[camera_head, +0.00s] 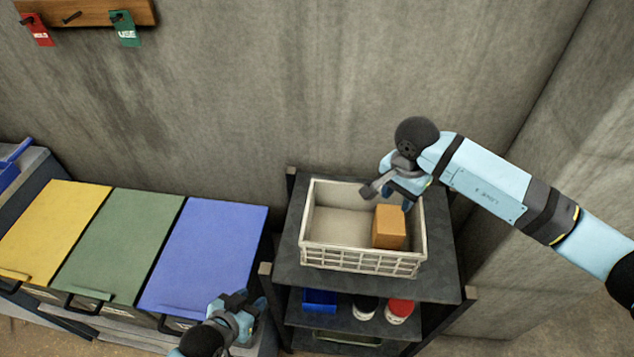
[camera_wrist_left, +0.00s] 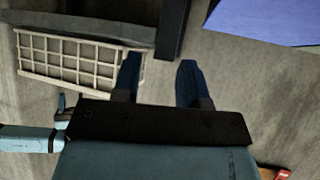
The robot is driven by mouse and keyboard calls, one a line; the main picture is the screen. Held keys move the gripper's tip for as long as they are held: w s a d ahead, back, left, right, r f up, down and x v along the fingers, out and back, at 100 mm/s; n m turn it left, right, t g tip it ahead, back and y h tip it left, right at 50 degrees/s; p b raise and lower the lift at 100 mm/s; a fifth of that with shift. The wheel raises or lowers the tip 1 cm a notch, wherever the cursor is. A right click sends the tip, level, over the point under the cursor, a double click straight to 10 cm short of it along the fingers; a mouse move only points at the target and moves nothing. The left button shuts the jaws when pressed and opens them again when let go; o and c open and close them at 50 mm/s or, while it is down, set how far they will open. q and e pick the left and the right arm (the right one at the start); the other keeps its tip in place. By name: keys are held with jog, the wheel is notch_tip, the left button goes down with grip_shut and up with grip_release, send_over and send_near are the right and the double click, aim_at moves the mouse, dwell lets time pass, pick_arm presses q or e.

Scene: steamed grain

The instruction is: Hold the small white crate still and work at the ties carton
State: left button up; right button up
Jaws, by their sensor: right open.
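The small white crate (camera_head: 360,260) stands on the top shelf of a dark rack, its slatted side facing front. It also shows at upper left in the left wrist view (camera_wrist_left: 75,60). An orange-brown box, which looks like the ties carton (camera_head: 389,227), sits inside the crate at its right end. My right gripper (camera_head: 388,194) is open above the crate's right half, just behind the carton; I cannot tell whether it touches. My left gripper (camera_head: 243,302) is low and left of the rack, apart from the crate. In the left wrist view its fingers (camera_wrist_left: 159,68) are spread and empty.
The dark rack (camera_head: 285,255) carries a blue container (camera_head: 320,299) and a red-topped jar (camera_head: 399,309) on its lower shelf. Yellow (camera_head: 52,230), green (camera_head: 120,245) and blue (camera_head: 208,250) lidded bins stand to the left. A concrete wall is close behind.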

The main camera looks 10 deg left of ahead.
pick_arm(q)
jog(key=shift+g, duration=0.8)
jog(key=w+r, duration=0.1)
jog(key=w, duration=0.2)
jog(key=w+r, duration=0.1)
jog(key=w, duration=0.2)
jog(key=w+r, duration=0.2)
jog(key=w, duration=0.2)
jog(key=shift+d, duration=0.2)
jog(key=w+r+g, duration=0.1)
jog(key=w+r, duration=0.3)
jog(key=w, duration=0.1)
notch_tip(320, 180, up, 10)
jog(key=n+g+y, duration=0.3)
jog(key=g, duration=0.3)
send_over(308, 215)
jog(key=shift+w+a, duration=0.2)
jog(key=shift+a, duration=0.15)
jog(key=f, duration=0.4)
jog(key=w+f, duration=0.1)
jog(key=f, duration=0.7)
jog(key=shift+w+d+f, duration=0.1)
jog(key=shift+w+f, duration=0.15)
jog(key=shift+w, duration=0.05)
grip_shut()
